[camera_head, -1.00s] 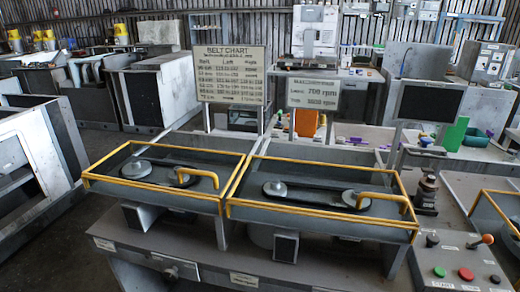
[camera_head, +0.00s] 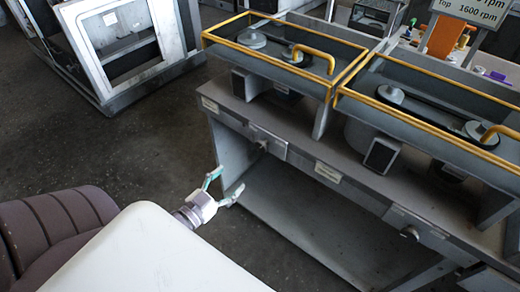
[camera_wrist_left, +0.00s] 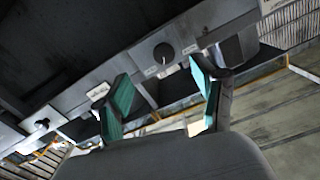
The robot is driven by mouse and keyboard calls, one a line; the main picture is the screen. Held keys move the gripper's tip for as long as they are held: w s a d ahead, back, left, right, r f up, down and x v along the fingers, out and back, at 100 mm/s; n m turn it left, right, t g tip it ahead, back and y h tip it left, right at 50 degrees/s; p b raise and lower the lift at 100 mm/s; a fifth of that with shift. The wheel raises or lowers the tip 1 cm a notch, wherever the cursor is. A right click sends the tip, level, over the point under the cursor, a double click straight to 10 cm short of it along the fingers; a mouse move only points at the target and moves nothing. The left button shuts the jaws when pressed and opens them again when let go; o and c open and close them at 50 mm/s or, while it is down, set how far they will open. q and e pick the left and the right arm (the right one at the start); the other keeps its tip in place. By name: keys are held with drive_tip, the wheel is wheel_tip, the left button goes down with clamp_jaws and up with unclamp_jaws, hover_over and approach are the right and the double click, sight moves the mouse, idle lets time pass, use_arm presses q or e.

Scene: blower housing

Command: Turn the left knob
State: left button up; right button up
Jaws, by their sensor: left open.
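The left knob (camera_head: 263,146) sits on a grey plate on the bench's front face, below the left belt tray. In the left wrist view a round dark knob (camera_wrist_left: 163,53), apparently the same one, shows ahead between the fingertips. My left gripper (camera_head: 224,187) is open and empty, in front of the bench and lower left of the knob in the head view. Its green-padded fingers (camera_wrist_left: 160,72) stand apart in the wrist view, with no contact on the knob visible. My right gripper is not in view.
The right knob (camera_head: 409,233) is further along the bench front and also shows in the wrist view (camera_wrist_left: 41,124). Yellow-railed belt trays (camera_head: 285,45) stand on top. The floor (camera_head: 130,150) left of the bench is clear. A purple-brown seat (camera_head: 55,230) is at lower left.

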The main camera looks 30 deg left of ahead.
sight(260, 149)
use_arm(q)
drive_tip(key=w, duration=0.4)
drive_tip(key=w+d+r+p, duration=0.1)
drive_tip(key=w, duration=0.9)
drive_tip(key=shift+d+r, duration=0.15)
drive_tip(key=shift+r, duration=0.15)
